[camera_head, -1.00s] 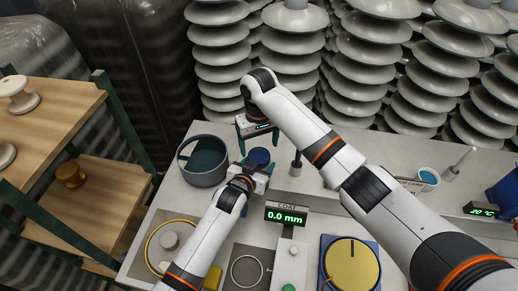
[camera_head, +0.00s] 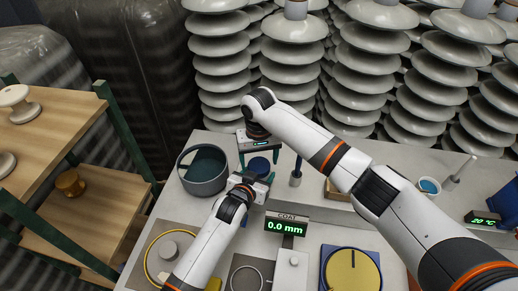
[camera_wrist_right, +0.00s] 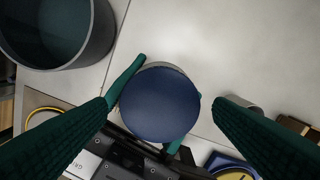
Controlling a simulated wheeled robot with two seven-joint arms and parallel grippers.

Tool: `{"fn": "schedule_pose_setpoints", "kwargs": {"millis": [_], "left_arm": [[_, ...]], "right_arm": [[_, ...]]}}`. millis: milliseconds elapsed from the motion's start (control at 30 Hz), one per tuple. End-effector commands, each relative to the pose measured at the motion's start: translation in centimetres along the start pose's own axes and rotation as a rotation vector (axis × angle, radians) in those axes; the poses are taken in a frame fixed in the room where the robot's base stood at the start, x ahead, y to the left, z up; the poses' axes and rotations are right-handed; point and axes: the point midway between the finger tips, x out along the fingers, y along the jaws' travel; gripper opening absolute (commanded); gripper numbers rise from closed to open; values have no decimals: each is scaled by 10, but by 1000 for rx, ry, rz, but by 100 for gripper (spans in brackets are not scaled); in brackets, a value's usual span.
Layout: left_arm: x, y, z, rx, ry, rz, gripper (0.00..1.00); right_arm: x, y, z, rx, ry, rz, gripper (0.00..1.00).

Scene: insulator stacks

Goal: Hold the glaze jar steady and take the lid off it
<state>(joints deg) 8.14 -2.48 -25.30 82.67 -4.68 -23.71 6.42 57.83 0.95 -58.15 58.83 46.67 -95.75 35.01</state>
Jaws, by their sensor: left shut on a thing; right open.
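The glaze jar (camera_wrist_right: 176,67) shows a round dark blue lid (camera_wrist_right: 159,103) from above, with a thin pale rim of its body visible. In the head view, the lid (camera_head: 259,165) sits on the jar at the bench's left part. My left gripper (camera_head: 257,180) is shut on the jar's body, its green fingers on either side below the lid. My right gripper (camera_head: 259,157) is over the jar, open and pointing down. In the right wrist view, its fingers (camera_wrist_right: 163,104) stand apart on both sides of the lid with gaps.
A grey pot (camera_head: 203,170) stands close left of the jar. A dark-handled tool in a holder (camera_head: 296,172) stands to the right. The coat display (camera_head: 286,226) and a yellow disc (camera_head: 352,271) are in front. A wooden shelf (camera_head: 100,205) is at left; insulator stacks stand behind.

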Motion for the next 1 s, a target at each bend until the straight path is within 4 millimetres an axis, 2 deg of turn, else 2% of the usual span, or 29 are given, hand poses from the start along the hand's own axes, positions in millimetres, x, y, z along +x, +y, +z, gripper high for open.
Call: {"fn": "schedule_pose_setpoints", "kwargs": {"millis": [133, 433, 700, 867, 1000], "left_arm": [[0, 0, -1, 0, 1, 0, 0], [0, 0, -1, 0, 1, 0, 0], [0, 0, -1, 0, 1, 0, 0], [0, 0, -1, 0, 1, 0, 0], [0, 0, -1, 0, 1, 0, 0]], "right_arm": [[11, 0, 0, 0, 1, -1, 75], [13, 0, 0, -1, 0, 0, 75], [13, 0, 0, -1, 0, 0, 31], [13, 0, 0, -19, 0, 0, 29], [13, 0, 0, -176, 0, 0, 29]]}}
